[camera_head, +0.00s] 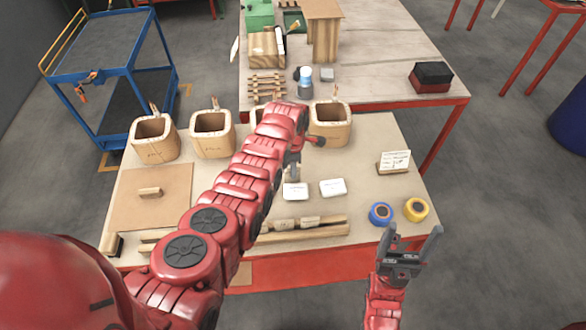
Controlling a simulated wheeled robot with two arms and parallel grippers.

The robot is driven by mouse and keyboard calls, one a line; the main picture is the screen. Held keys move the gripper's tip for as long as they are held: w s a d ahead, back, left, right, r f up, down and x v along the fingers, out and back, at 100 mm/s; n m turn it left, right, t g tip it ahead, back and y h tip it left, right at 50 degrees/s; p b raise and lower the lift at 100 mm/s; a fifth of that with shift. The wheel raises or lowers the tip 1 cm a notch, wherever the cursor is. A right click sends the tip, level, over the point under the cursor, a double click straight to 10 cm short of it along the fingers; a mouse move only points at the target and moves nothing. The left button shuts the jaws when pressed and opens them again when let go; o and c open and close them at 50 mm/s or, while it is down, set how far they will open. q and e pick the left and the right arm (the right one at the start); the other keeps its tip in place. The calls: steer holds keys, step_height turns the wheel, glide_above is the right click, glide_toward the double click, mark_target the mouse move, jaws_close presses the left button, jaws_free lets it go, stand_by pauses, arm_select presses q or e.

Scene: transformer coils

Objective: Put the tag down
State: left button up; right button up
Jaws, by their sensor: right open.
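Two small white tags lie on the near table: the left tag (296,191) and the right tag (333,187). A third white card (395,160) leans on a wooden holder at the table's right. My left arm reaches across the table, and its gripper (293,172) points down just behind the left tag. Whether it touches that tag, and how its jaws stand, I cannot tell. My right gripper (411,246) is open and empty, fingers up, beyond the table's front right edge.
Several wooden coil forms (212,136) stand in a row at the back of the near table (375,130); my left arm partly hides one. Blue tape (381,213) and yellow tape (416,209) lie at the right front. Wooden strips (300,228) lie along the front. A board (150,205) lies left.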

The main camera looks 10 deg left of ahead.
arm_select(q)
steer(key=shift+o, duration=0.9)
